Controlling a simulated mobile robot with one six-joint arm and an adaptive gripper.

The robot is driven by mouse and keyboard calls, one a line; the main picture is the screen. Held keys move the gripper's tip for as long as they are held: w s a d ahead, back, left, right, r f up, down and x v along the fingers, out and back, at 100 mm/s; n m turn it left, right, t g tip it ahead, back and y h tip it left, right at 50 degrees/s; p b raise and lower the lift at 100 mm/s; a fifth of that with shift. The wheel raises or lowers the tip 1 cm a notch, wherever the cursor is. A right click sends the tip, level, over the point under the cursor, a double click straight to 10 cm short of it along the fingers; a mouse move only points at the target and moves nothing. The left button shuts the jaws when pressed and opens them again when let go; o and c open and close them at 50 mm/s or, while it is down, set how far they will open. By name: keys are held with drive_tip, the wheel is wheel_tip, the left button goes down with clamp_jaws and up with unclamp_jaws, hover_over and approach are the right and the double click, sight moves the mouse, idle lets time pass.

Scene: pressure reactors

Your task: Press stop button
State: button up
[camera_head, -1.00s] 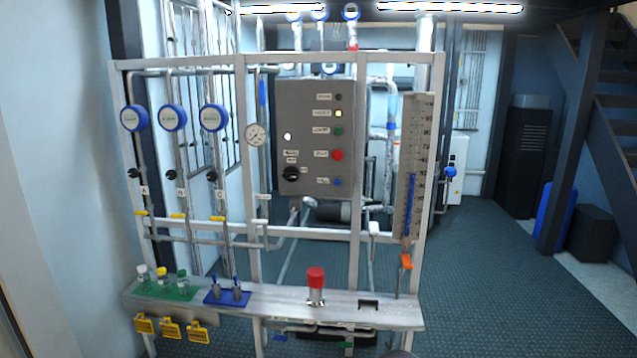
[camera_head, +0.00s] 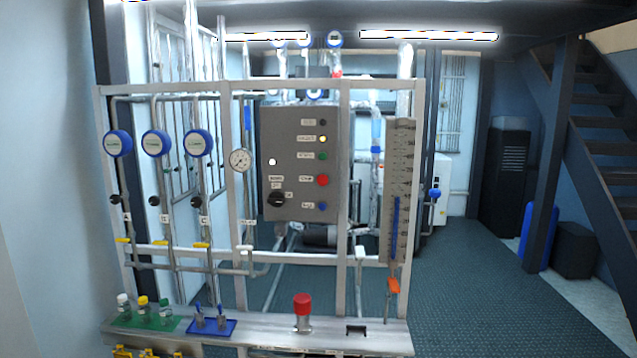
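A grey control box (camera_head: 290,212) is mounted on the white frame in the middle of the view. Its right side carries a column of small labelled controls. The red button (camera_head: 323,180) sits below the green button (camera_head: 323,156) and above the blue button (camera_head: 323,206). The labels are too small to read surely. A black rotary knob (camera_head: 277,198) is at the box's lower left. My gripper is not in view.
A shelf (camera_head: 260,338) runs along the frame's front, with a red-capped fitting (camera_head: 302,305), bottles on a green mat (camera_head: 165,324) and a blue tray (camera_head: 228,327). Blue-rimmed gauges (camera_head: 156,143) hang at left. The floor at right (camera_head: 460,290) is clear up to the stairs (camera_head: 610,150).

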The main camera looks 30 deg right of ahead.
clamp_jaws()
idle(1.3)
